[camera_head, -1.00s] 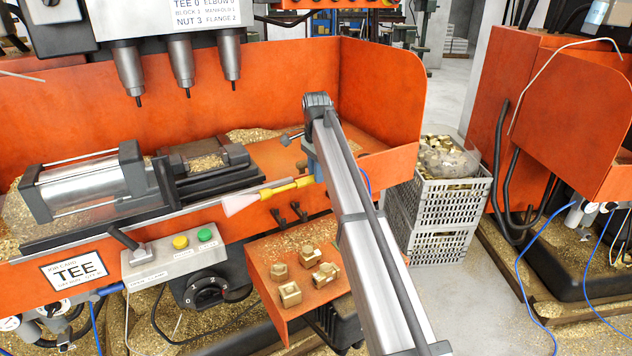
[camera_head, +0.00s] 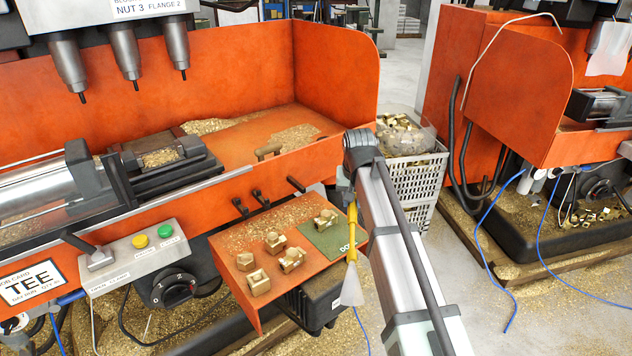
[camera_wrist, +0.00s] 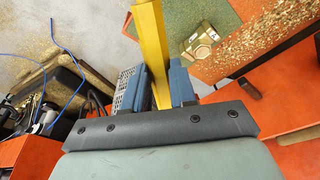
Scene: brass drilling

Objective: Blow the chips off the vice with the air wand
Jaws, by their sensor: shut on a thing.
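My gripper (camera_head: 346,185) is shut on the yellow handle of a brush (camera_head: 352,235) with pale, flared bristles (camera_head: 352,285). The brush hangs bristles down beside the right edge of the orange shelf. In the wrist view the yellow handle (camera_wrist: 152,45) stands between the blue fingers of the gripper (camera_wrist: 161,85). The vice (camera_head: 185,170) is on the orange machine bed at the left, away from my gripper. Golden chips (camera_head: 158,158) lie in its dark jaw area. I cannot make out an air wand.
The orange shelf (camera_head: 228,238) holds several brass fittings (camera_head: 292,259) and loose chips. One fitting sits on a green mat (camera_head: 330,243). Dark pegs (camera_head: 262,197) stick out above the shelf. A grey crate (camera_head: 408,178) stands behind my arm. Chips cover the bed right of the vice.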

